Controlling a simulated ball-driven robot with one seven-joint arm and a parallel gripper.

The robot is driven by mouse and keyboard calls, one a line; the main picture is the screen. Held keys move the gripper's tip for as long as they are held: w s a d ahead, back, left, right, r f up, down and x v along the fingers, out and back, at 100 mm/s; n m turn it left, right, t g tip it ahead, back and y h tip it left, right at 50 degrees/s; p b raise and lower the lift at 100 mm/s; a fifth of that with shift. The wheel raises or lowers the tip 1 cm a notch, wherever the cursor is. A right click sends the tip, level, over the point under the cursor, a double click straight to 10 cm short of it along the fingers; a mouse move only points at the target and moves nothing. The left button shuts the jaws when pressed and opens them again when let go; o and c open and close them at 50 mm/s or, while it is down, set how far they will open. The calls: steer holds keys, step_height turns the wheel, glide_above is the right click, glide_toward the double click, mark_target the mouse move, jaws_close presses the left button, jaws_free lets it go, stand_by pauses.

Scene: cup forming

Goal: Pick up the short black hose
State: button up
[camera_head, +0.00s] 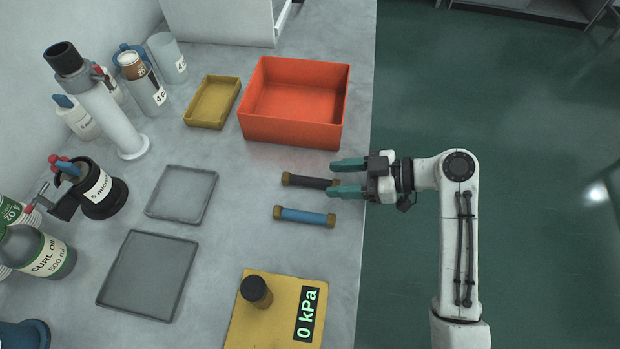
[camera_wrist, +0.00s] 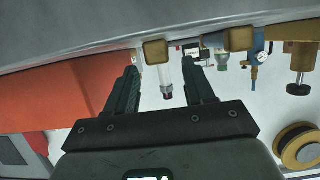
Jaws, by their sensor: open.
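The short black hose (camera_head: 309,181) has brass-coloured end fittings and lies on the grey bench in the head view. My gripper (camera_head: 332,178) comes from the right, fingers pointing left. It is open, with its two green fingers around the hose's right end as seen from above. I cannot tell whether they touch it or how high they are. In the wrist view a square brass fitting (camera_wrist: 156,51) shows ahead between the open fingers (camera_wrist: 163,78); it looks like the hose's near end, and the rest is hidden behind it.
A blue hose (camera_head: 304,216) with brass ends lies just below the black one. A red-orange bin (camera_head: 295,138) and a yellow tray (camera_head: 205,123) stand above. A yellow pressure plate (camera_head: 255,325) is below. Two grey trays (camera_head: 150,275) lie left. The bench edge is under my gripper.

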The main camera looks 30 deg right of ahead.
mark_target(314, 180)
steer(key=p+x, duration=0.1)
steer(key=x, duration=0.4)
steer(key=shift+w+a, duration=0.1)
jaws_close()
stand_by(0.4)
